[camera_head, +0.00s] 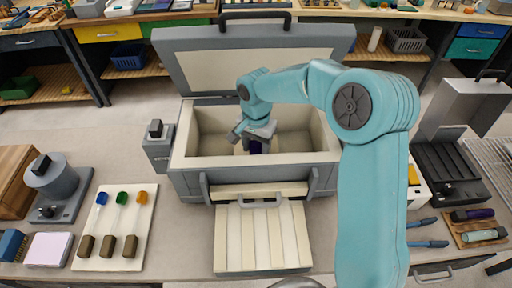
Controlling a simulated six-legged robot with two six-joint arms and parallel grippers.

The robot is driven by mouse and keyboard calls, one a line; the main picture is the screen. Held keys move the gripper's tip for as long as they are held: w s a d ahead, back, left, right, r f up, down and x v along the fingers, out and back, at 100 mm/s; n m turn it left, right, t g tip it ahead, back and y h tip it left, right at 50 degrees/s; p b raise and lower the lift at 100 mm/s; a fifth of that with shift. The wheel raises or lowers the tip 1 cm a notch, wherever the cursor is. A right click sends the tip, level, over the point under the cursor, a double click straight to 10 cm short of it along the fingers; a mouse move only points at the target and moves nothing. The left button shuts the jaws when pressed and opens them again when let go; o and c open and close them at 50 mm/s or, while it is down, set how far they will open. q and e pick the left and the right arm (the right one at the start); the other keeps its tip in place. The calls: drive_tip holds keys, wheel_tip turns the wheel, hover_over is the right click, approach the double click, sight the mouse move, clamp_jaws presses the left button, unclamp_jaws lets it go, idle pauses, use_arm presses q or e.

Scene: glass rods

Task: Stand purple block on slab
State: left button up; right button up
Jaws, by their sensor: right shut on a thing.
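The purple block (255,147) shows as a small dark purple piece just under my right gripper (252,138). The gripper is shut on it, inside the open grey box with cream lining (180,165). My arm hides much of the block, and I cannot tell if it touches the box floor. A pale ribbed slab (262,240) lies in front of the box; I cannot tell if this is the slab named. My left gripper is not in view.
The box lid (180,55) stands open behind. Left are a white board (113,245) with coloured rods and brown blocks, and a grey device (55,180). Right are a black open case (450,170) and a wooden tray (462,240) holding dark and pale pieces.

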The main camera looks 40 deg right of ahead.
sight(256, 145)
drive_tip(key=shift+w+f, duration=0.35)
drive_tip(key=shift+f, duration=0.55)
drive_tip(key=shift+s+r, duration=0.3)
drive_tip(key=shift+s, duration=0.15)
drive_tip(key=shift+w+f, duration=0.2)
drive_tip(key=shift+f, duration=0.2)
drive_tip(key=o, duration=1.1)
drive_tip(key=shift+w, duration=0.15)
drive_tip(key=shift+s+r, duration=0.2)
drive_tip(key=shift+s, duration=0.1)
drive_tip(key=shift+w+r, duration=0.25)
drive_tip(key=shift+r, duration=0.15)
wheel_tip(256, 145, up, 11)
drive_tip(key=shift+f+b, duration=0.1)
drive_tip(key=shift+b, duration=0.3)
drive_tip(key=shift+s+r, duration=0.2)
drive_tip(key=shift+r, duration=0.15)
